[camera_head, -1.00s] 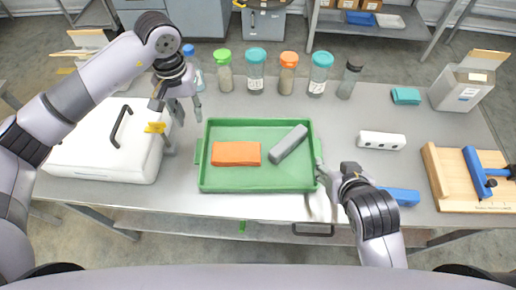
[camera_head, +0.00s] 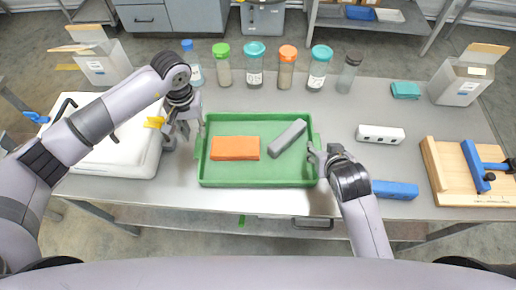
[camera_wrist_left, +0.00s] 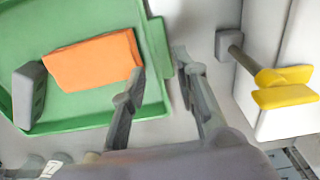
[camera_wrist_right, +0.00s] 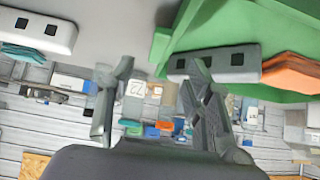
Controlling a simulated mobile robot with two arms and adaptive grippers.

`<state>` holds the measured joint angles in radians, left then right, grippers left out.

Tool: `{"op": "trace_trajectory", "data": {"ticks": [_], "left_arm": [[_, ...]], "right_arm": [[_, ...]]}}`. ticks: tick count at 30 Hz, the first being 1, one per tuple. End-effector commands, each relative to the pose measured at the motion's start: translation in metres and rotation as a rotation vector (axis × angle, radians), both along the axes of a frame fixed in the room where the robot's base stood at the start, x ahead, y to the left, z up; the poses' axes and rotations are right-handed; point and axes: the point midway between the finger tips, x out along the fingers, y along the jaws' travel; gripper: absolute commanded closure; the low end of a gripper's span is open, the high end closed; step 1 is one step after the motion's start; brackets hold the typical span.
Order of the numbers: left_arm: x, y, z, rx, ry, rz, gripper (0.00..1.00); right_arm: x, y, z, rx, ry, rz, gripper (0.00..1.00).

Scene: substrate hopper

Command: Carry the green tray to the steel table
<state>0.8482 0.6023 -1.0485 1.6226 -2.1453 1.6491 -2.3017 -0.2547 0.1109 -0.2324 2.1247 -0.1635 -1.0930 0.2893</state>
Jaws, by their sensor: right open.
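The green tray (camera_head: 260,182) lies flat on a grey metal-topped table (camera_head: 270,202). An orange block (camera_head: 235,148) and a grey block (camera_head: 287,138) lie in it. My left gripper (camera_head: 192,128) is at the tray's left end. In the left wrist view its fingers (camera_wrist_left: 162,70) are apart, with the tray's left handle (camera_wrist_left: 157,45) at the gap between the tips. My right gripper (camera_head: 316,154) is at the tray's right end. In the right wrist view its fingers (camera_wrist_right: 158,68) are apart, with the right handle (camera_wrist_right: 160,46) near the tips. I cannot tell whether either touches.
A white lidded box (camera_head: 110,150) stands left of the tray, close to my left gripper. Several bottles (camera_head: 254,68) line the back edge. A white block (camera_head: 380,134), a blue block (camera_head: 395,190) and a wooden board (camera_head: 450,185) lie to the right.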

Motion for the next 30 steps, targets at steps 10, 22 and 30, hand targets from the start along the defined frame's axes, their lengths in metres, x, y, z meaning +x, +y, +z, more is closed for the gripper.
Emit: {"op": "trace_trajectory", "data": {"ticks": [10, 22, 30], "left_arm": [[-0.001, -0.001, -0.058, -0.002, 0.003, 0.001, 0.72], [0.000, 0.000, -0.074, -0.001, 0.000, 0.000, 0.72], [0.000, 0.000, -0.074, -0.001, 0.000, 0.000, 0.80]], "right_arm": [[0.042, 0.000, -0.041, 0.000, 0.000, 0.000, 0.53], [0.053, 0.000, -0.052, 0.001, 0.000, 0.001, 0.53], [0.052, 0.000, -0.052, 0.001, 0.000, 0.001, 0.62]]}}
